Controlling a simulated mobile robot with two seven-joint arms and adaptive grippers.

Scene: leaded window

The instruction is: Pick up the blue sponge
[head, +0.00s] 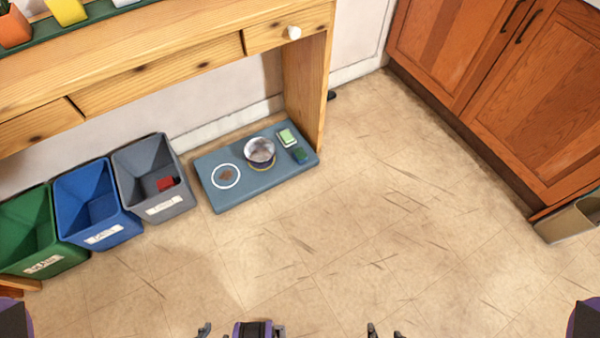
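I cannot make out a clearly blue sponge in the head view. On the blue-grey mat (240,197) on the floor, a pale green block with a light rim (287,137) lies near the far right corner. A small dark green-teal block (300,155) lies just in front of it; whether either is a sponge I cannot tell. My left gripper (216,331) and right gripper (385,332) show only as fingertips at the bottom edge. Both have their tips apart, with nothing seen between them. Both are well short of the mat; the rest of each gripper is cut off.
Grey (165,205), blue (105,235) and green (45,262) bins stand left; a red item (166,183) lies in the grey one. A wooden table (305,90) overhangs behind. The middle floor is clear.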

